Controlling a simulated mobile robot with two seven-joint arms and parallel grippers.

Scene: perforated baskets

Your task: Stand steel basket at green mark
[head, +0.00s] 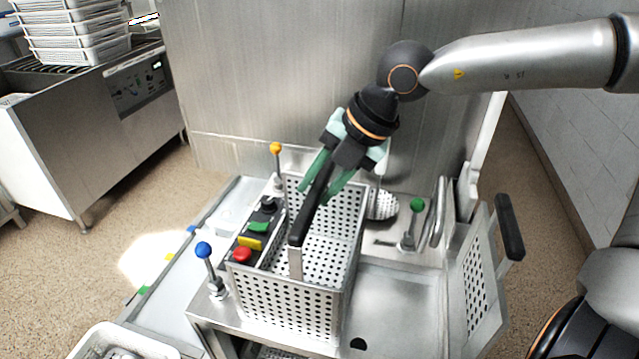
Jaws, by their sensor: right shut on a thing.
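The steel basket (290,301) is a deep, perforated box with a black bar handle (300,228) on a metal upright. It is upright and empty, over the steel station in the middle of the head view; I cannot tell whether its base touches. My right gripper (319,189) comes down from the upper right, its green fingers shut on the black handle. A small green mark (143,290) is on the edge of the rail at the left. A green ball knob (417,204) stands on a post right of the basket. My left gripper is out of view.
A control box with red (242,254), yellow and green buttons is beside the basket's left. Blue (203,249) and orange (275,148) ball knobs stand nearby. A perforated panel with a black handle (509,227) is at right. A white tray (120,343) is at lower left.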

